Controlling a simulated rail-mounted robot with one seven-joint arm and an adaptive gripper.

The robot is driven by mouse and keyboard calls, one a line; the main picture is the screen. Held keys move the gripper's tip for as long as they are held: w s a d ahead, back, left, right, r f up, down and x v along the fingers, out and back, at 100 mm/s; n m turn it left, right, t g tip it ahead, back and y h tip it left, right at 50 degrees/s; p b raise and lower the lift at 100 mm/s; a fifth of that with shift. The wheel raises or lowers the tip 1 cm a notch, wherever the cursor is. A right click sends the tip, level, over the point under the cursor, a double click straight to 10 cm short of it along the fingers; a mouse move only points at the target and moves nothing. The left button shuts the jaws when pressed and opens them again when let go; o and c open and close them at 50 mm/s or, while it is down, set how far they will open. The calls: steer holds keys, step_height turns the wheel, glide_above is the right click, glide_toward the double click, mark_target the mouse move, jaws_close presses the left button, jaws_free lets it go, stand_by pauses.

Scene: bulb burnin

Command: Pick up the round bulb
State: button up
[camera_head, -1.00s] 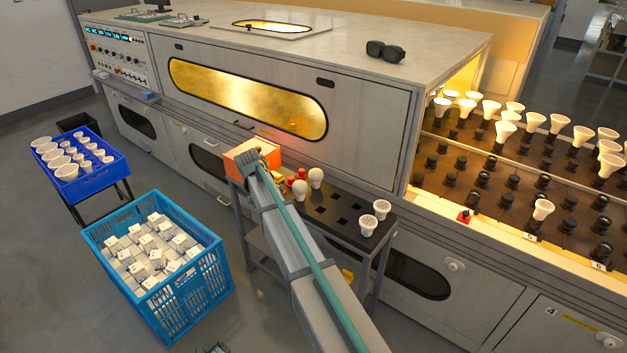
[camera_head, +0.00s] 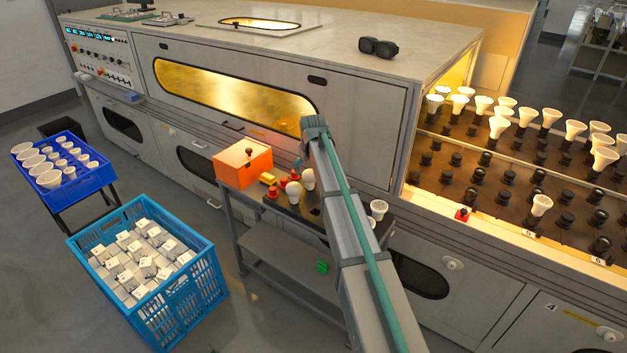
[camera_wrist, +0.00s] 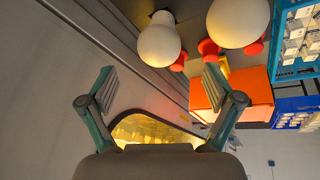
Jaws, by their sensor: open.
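Two white round-headed bulbs stand close together on the dark top of a small cart: one bulb (camera_head: 307,179) and, just in front and to its left, another bulb (camera_head: 294,191). In the wrist view, one bulb (camera_wrist: 158,42) is at top centre and the other bulb (camera_wrist: 237,20) is at top right, cut by the frame edge. I cannot tell which of them the task means. My gripper (camera_wrist: 158,72) is open and empty, its fingers apart from both bulbs.
An orange box (camera_head: 242,165) and red and yellow pieces (camera_head: 268,179) sit left of the bulbs. A reflector bulb (camera_head: 378,208) stands right on the cart. The oven wall (camera_head: 360,125) rises behind. A blue crate (camera_head: 205,285) stands left.

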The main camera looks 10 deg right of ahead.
mark_target(310, 172)
steer(key=shift+p+x, duration=0.5)
steer(key=shift+x, duration=3.35)
steer(key=c, duration=1.2)
